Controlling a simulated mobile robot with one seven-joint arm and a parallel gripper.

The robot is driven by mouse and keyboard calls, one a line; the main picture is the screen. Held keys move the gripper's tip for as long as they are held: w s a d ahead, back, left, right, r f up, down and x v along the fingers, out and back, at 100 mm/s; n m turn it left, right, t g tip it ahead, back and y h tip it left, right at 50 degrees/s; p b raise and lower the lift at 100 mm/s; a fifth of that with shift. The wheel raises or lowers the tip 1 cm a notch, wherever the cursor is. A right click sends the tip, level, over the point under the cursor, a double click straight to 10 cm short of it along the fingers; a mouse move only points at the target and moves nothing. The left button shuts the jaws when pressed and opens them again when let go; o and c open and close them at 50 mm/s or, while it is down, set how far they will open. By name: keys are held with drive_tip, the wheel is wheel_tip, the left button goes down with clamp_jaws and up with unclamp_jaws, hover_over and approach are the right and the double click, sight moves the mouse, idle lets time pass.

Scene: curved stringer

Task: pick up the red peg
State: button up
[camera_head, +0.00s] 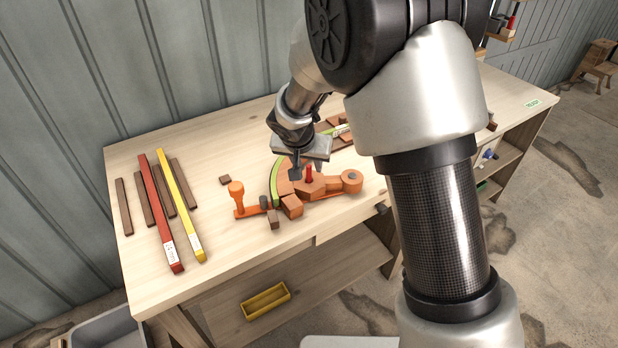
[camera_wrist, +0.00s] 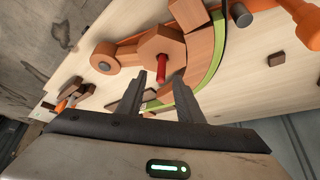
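The red peg (camera_wrist: 161,81) stands up from an orange hexagonal block (camera_wrist: 162,52) on the workbench. It also shows in the head view (camera_head: 309,174), just right of my gripper's fingers. In the wrist view, my gripper (camera_wrist: 159,87) has its two fingers apart, with the peg's end appearing between and a little beyond the fingertips. I cannot tell whether either finger touches the peg. My gripper (camera_head: 298,172) is above the orange jig in the head view, and my wrist hides part of the jig behind it.
The light wooden workbench (camera_head: 160,272) carries a curved green strip (camera_head: 275,181) along the orange jig. An orange knobbed clamp (camera_head: 237,194) and small brown blocks stand nearby. Long red (camera_head: 160,210) and yellow (camera_head: 181,205) bars lie at left. A yellow tray (camera_head: 265,300) sits on the lower shelf.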

sight(309, 179)
drive_tip(key=shift+x, duration=1.4)
clamp_jaws()
